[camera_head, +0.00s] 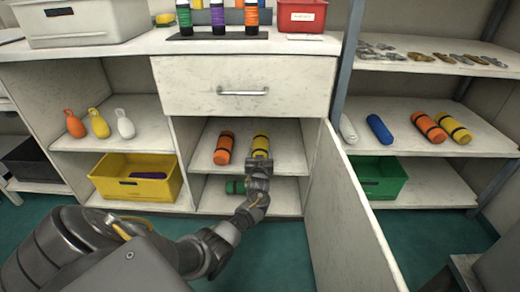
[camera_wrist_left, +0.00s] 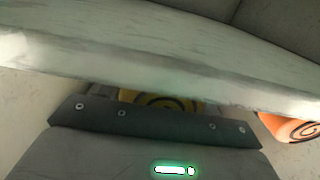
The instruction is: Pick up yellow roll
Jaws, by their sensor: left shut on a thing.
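A yellow roll (camera_head: 261,141) with dark bands lies on the upper shelf of the open cabinet under the drawer. My left gripper (camera_head: 260,158) reaches into the cabinet from the front and is shut on the near end of this roll. In the left wrist view the yellow roll's end (camera_wrist_left: 165,102), with a dark spiral, shows just beyond the gripper's body; the fingertips are hidden there. Whether the roll touches the shelf is hard to tell. Another yellow roll (camera_head: 455,129) lies on the right-hand shelf unit. My right gripper is not in view.
An orange roll (camera_head: 223,148) lies left of the held roll and also shows in the left wrist view (camera_wrist_left: 290,127). A green roll (camera_head: 235,187) lies on the shelf below. The open cabinet door (camera_head: 352,215) stands to the right. A yellow bin (camera_head: 137,177) is at left.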

